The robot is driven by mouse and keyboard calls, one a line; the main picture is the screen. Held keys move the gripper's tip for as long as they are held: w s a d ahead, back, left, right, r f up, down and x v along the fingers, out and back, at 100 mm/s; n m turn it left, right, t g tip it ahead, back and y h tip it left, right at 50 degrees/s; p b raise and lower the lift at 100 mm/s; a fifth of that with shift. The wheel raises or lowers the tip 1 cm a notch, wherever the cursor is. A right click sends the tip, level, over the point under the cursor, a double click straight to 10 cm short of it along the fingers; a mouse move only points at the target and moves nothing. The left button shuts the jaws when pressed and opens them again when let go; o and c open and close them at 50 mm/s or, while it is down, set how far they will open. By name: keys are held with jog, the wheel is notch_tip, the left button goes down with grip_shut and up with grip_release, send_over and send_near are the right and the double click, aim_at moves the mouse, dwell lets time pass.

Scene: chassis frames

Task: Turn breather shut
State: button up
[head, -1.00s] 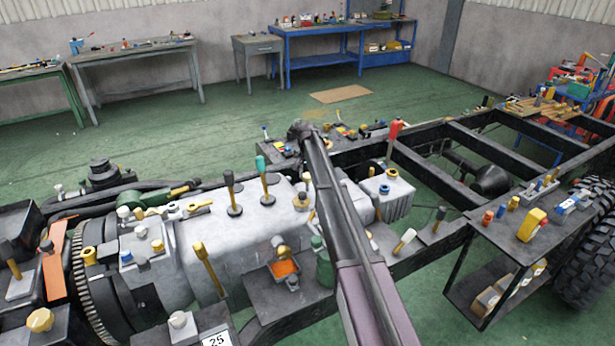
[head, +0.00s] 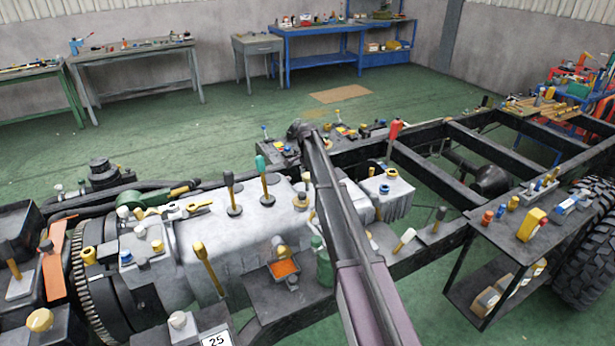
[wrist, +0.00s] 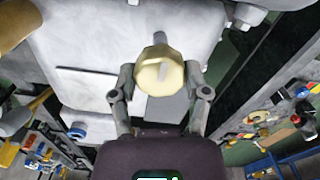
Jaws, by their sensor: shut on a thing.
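The breather appears to be the brass-coloured faceted knob (wrist: 158,78) with a grey stem across its top, in the middle of the wrist view. It sits over a pale grey metal housing (wrist: 85,55). My gripper (wrist: 163,73) has one finger on each side of the knob and is shut on it. In the head view my arm crosses the chassis from the bottom. My gripper and the held knob cannot be made out there. The knob's underside is hidden, and no marking shows how far it is turned.
Levers with dark (head: 229,180) and teal (head: 261,165) grips stand on the grey housing left of my arm. A red-handled lever (head: 394,131) rises at the right. A side shelf (head: 470,232) with small parts stands near the tyre (head: 590,260). Green floor is open behind the chassis.

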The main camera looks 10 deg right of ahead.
jog(key=shift+s+a, duration=0.1)
jog(key=shift+a, duration=0.05)
jog(key=o, duration=1.1)
jog(key=shift+o, duration=0.2)
jog(key=shift+n, duration=0.5)
